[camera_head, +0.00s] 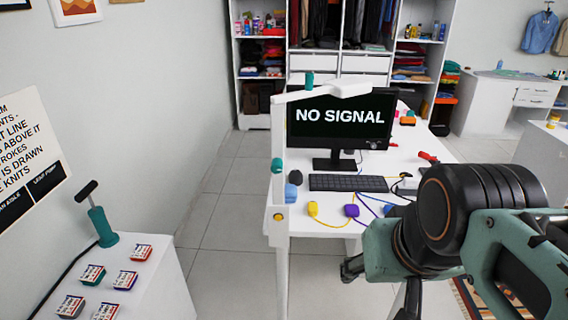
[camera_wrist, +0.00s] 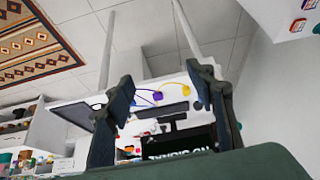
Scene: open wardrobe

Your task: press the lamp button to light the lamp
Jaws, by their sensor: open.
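The white desk lamp (camera_head: 278,128) stands at the left side of the desk, with an upright post, teal joints and a white head (camera_head: 350,90) reaching over the monitor. A small round orange-yellow button (camera_head: 278,216) sits on the desk's front left corner, below the post.
The white desk (camera_head: 325,230) holds a monitor (camera_head: 340,120), a keyboard (camera_head: 347,183), and yellow and purple corded items near its front edge. A low white cabinet (camera_head: 160,290) with several small boxes stands at left. Open tiled floor (camera_head: 225,230) lies between them.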

